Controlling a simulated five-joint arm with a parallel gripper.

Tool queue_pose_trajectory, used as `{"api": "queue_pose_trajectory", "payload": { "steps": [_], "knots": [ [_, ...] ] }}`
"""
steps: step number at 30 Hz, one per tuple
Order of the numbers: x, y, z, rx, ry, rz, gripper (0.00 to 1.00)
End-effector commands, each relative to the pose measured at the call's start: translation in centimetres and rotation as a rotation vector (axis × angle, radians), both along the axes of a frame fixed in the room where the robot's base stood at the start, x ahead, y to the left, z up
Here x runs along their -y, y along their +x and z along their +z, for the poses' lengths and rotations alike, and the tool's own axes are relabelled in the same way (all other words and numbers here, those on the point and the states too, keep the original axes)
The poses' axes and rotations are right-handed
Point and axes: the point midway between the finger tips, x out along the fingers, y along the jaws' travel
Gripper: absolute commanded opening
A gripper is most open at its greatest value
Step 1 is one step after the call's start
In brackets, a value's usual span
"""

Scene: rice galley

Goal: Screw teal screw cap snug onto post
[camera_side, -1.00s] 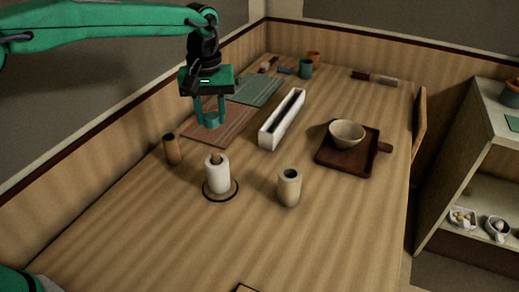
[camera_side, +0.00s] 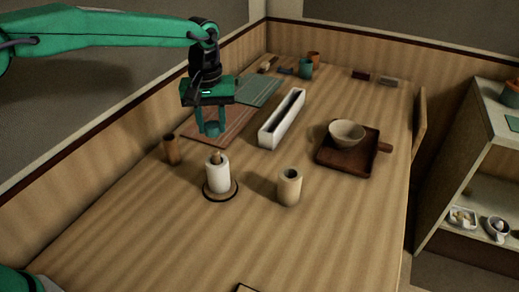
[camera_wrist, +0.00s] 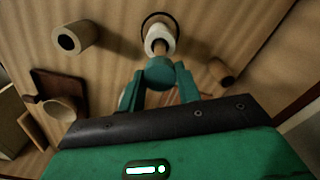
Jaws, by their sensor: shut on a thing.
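The teal screw cap (camera_side: 211,128) is a short round piece gripped between the fingers of my gripper (camera_side: 210,122). In the wrist view the cap (camera_wrist: 160,75) sits between the two teal fingertips. The post is a thin wooden peg (camera_side: 216,158) standing up out of a white cylinder (camera_side: 218,178) on a round, dark-rimmed base. In the side view the cap is above and behind the peg, apart from it. In the wrist view the white cylinder (camera_wrist: 161,32) and its peg lie just beyond the cap, which may hide part of the peg.
A brown cup (camera_side: 171,150) stands left of the post and a hollow tan cylinder (camera_side: 289,187) right of it. A long white trough (camera_side: 282,120), mats, and a dark board (camera_side: 342,160) with a bowl (camera_side: 347,132) lie farther back. The table's front is mostly clear.

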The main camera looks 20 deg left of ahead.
Motion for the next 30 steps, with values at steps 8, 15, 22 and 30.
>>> {"api": "queue_pose_trajectory", "payload": {
  "steps": [8,15,22,30],
  "knots": [
    [0.0,0.0,-1.7,0.000,0.000,0.000,0.00],
    [0.0,0.0,-2.4,0.000,0.000,0.000,0.00],
    [0.0,0.0,-2.5,0.000,0.000,0.000,0.00],
    [0.0,0.0,-2.4,0.000,0.000,0.000,0.00]
  ]
}}
